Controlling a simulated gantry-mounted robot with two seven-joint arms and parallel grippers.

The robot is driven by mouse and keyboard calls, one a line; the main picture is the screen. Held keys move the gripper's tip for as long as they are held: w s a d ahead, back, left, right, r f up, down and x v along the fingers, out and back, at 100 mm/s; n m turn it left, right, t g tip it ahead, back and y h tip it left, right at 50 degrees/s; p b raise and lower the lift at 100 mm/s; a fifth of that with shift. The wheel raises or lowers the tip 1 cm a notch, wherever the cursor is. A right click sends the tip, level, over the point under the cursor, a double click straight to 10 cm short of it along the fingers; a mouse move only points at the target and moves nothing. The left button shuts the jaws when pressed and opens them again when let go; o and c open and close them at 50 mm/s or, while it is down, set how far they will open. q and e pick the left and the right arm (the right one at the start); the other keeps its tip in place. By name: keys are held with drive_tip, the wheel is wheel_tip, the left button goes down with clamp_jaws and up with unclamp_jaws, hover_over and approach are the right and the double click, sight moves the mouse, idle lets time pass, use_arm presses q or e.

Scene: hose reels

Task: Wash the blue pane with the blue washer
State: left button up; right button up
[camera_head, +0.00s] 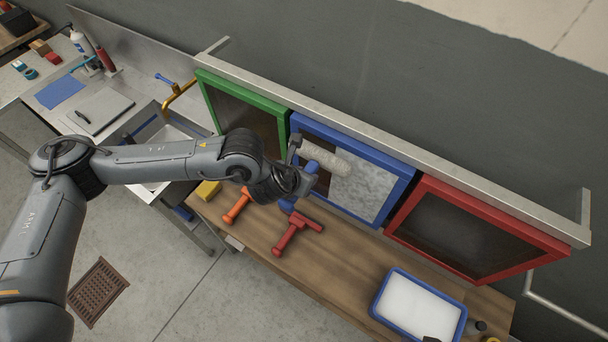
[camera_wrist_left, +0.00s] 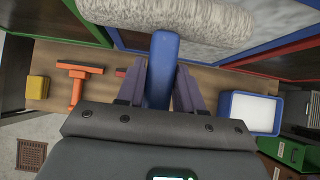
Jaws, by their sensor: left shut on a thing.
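The blue pane (camera_head: 372,190) is the middle framed pane on the wall. Its left part is dark brown, and its middle and right carry a mottled whitish film. My left gripper (camera_head: 308,180) is shut on the handle (camera_wrist_left: 165,60) of the blue washer, whose fluffy pale sleeve (camera_head: 328,160) lies across the front of the pane. The sleeve also spans the top of the left wrist view (camera_wrist_left: 170,16). I cannot tell whether it touches the glass. My left wrist hides the pane's lower left corner. My right gripper is not in view.
A green pane (camera_head: 246,121) and a red pane (camera_head: 448,234) flank the blue one. On the wooden bench (camera_head: 335,268) lie a red squeegee (camera_head: 295,231), an orange squeegee (camera_head: 237,206) and a blue tray of white suds (camera_head: 415,303). A sink counter stands at left.

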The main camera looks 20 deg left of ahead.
use_arm(q)
drive_tip(key=shift+w, duration=0.25)
drive_tip(key=shift+w+d+b, duration=0.1)
drive_tip(key=shift+w+b, duration=0.2)
drive_tip(key=shift+w, duration=0.15)
idle(0.5)
idle(0.6)
drive_tip(key=shift+f, duration=0.1)
wheel_tip(320, 180, down, 3)
drive_tip(key=b, duration=0.3)
drive_tip(key=shift+w+f+b, duration=0.1)
drive_tip(key=shift+f+b, duration=1.85)
drive_tip(key=shift+b, duration=0.2)
wheel_tip(320, 180, down, 17)
drive_tip(key=b, duration=1.6)
drive_tip(key=shift+f, duration=0.2)
